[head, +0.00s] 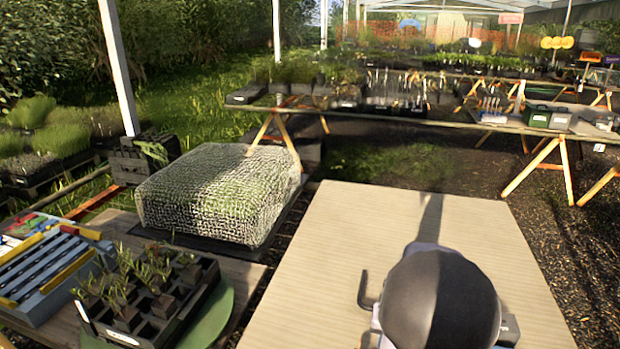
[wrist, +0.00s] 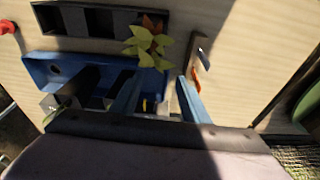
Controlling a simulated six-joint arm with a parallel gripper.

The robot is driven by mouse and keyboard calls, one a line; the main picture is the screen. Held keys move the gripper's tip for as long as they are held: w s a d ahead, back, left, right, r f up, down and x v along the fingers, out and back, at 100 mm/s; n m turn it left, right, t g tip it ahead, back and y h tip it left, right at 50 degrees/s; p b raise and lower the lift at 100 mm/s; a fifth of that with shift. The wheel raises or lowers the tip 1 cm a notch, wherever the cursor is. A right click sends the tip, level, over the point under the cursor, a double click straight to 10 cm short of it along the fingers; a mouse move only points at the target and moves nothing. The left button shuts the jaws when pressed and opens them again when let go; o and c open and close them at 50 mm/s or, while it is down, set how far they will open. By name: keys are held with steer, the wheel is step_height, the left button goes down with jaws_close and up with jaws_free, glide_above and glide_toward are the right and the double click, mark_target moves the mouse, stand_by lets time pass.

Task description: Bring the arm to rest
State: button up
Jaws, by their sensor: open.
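My gripper (wrist: 160,86) shows in the wrist view, its two bluish-grey fingers apart with nothing held between them. Beyond the fingertips is a small plant (wrist: 150,42) with yellow-green leaves. It is upright or leaning, I cannot tell which. A blue holder (wrist: 45,72) lies beside and partly behind the fingers. A black tray with compartments (wrist: 68,20) lies further off. In the head view my arm's dark rounded part fills the lower right and hides the gripper and the things under it.
In the head view a pale wooden tabletop (head: 365,225) is clear beyond my arm. At left stand a black tray of seedlings (head: 205,290), a blue box (head: 45,305) and a net-covered block (head: 215,190). A red item (wrist: 8,27) shows in the wrist view.

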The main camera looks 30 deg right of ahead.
steer(key=s+a+r+n+g+p, duration=0.1)
steer(key=a+n, duration=0.3)
steer(key=a, duration=1)
steer(key=s+a+r+n+y+p, duration=0.1)
steer(key=a+n, duration=0.4)
steer(key=a, duration=0.9)
steer(key=shift+r+g+y, duration=0.3)
steer(key=shift+r+g, duration=0.1)
step_height(320, 180, down, 20)
steer(key=b, duration=2)
steer(key=shift+f, duration=0.25)
steer(key=shift+r, duration=0.15)
